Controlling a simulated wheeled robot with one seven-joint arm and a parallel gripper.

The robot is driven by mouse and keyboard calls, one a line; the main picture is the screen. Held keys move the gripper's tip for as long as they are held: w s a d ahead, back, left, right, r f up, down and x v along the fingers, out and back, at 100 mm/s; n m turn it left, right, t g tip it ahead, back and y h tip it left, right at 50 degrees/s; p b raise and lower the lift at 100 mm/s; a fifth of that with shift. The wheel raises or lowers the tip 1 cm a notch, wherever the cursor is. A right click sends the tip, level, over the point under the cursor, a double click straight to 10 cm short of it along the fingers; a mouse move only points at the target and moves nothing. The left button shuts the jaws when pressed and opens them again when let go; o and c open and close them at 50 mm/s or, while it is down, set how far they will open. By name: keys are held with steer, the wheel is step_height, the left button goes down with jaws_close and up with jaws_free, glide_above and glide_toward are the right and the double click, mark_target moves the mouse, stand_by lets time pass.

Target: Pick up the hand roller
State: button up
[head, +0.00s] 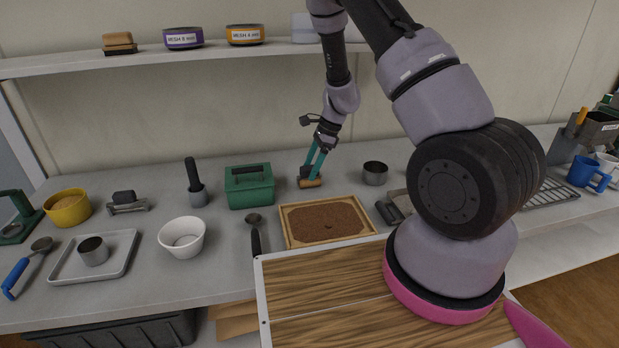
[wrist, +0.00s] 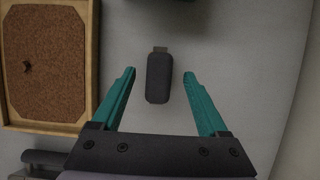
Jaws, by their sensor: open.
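In the wrist view my gripper (wrist: 159,74) is open, one finger on each side of the dark body, with visible gaps. The fingers partly cover the piece in the head view.
A framed soil tray (head: 283,228) lies in front, its frame (wrist: 94,50) at left in the wrist view. A green box (head: 250,190) stands left and a metal cup (head: 375,176) right. A dark cylindrical tool (head: 388,213) lies beyond the tray's right corner.

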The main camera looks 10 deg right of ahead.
mark_target(306, 175)
steer(key=x, duration=0.3)
steer(key=shift+a+f, duration=0.25)
steer(key=shift+a, duration=0.15)
jaws_close()
steer(key=shift+r, duration=0.15)
